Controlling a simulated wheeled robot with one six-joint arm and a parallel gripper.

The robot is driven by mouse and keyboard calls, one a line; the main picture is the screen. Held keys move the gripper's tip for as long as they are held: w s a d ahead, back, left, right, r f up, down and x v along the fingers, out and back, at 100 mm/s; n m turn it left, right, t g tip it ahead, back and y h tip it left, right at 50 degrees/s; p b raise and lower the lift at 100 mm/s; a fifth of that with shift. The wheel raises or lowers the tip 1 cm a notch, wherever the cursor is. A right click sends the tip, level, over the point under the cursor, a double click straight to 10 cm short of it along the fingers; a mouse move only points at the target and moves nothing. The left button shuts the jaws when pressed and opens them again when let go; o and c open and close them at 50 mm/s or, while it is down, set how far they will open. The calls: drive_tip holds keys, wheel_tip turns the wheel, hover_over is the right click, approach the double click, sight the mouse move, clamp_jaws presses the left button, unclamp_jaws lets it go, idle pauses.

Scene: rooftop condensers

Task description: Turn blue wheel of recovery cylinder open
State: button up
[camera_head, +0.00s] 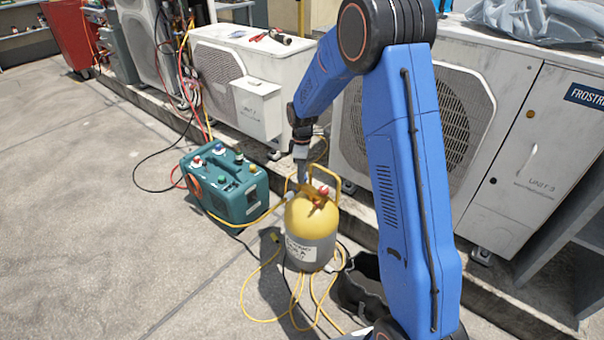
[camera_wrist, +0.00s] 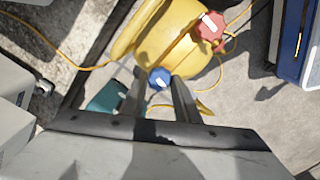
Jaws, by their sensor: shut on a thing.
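The recovery cylinder (camera_head: 312,230) stands upright on the rooftop floor, grey below with a yellow top and yellow handles. Its yellow top (camera_wrist: 175,45) fills the upper middle of the wrist view. The blue wheel (camera_wrist: 159,78) sits between the fingertips of my gripper (camera_wrist: 162,85), which is shut on it. A red wheel (camera_wrist: 211,26) with a pale mark is on the other side of the top; it also shows in the head view (camera_head: 324,191). In the head view my gripper (camera_head: 301,178) reaches down to the cylinder top and mostly hides the blue wheel.
A teal recovery machine (camera_head: 224,185) stands left of the cylinder. Yellow hoses (camera_head: 262,318) loop over the floor. A dark open bag (camera_head: 362,285) lies right of the cylinder. Condenser units (camera_head: 245,75) line the back. The concrete at left (camera_head: 90,200) is clear.

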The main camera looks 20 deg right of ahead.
drive_tip(key=shift+n, duration=0.6)
drive_tip(key=o, duration=1)
drive_tip(key=shift+o, duration=0.2)
wheel_tip(320, 180, up, 18)
drive_tip(key=shift+f, duration=0.25)
